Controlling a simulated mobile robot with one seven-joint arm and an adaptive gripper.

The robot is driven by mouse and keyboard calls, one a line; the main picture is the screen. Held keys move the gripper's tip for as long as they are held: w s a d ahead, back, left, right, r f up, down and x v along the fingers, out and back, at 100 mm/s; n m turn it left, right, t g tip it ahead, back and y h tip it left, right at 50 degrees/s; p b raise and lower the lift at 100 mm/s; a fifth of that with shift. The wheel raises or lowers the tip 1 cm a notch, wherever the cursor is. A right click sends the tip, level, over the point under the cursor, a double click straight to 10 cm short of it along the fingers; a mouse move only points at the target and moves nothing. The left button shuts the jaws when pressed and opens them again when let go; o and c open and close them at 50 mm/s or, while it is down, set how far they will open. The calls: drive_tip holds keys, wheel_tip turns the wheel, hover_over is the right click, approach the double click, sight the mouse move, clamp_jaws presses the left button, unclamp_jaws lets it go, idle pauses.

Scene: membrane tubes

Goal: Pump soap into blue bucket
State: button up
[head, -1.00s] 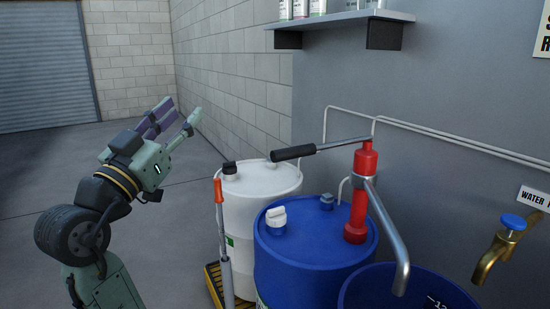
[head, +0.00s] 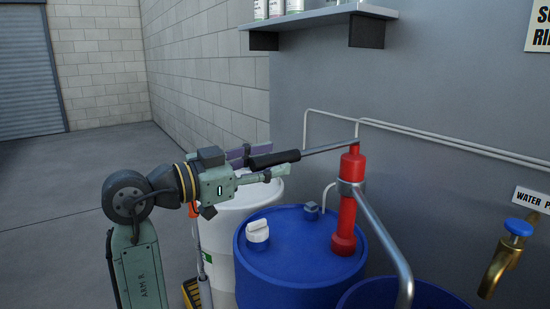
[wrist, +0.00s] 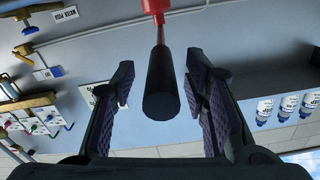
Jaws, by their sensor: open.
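A red hand pump (head: 347,205) stands upright on a blue drum (head: 285,250). Its metal lever ends in a black grip (head: 273,159) pointing left. My gripper (head: 262,163) is open at the lever's end, with one finger behind the black grip and one in front and slightly below. In the wrist view the black grip (wrist: 161,85) lies between the two open fingers, with a gap on each side. The pump's grey spout (head: 385,240) curves down over the blue bucket (head: 365,292), which shows only partly at the bottom edge.
A white drum (head: 222,225) stands behind the blue drum, partly hidden by my gripper. A brass tap (head: 500,265) with a blue knob is on the wall at right. A shelf (head: 320,20) with bottles hangs above. Open floor lies at left.

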drive_tip(key=shift+x, duration=0.95)
clamp_jaws()
drive_tip(key=shift+a, duration=0.1)
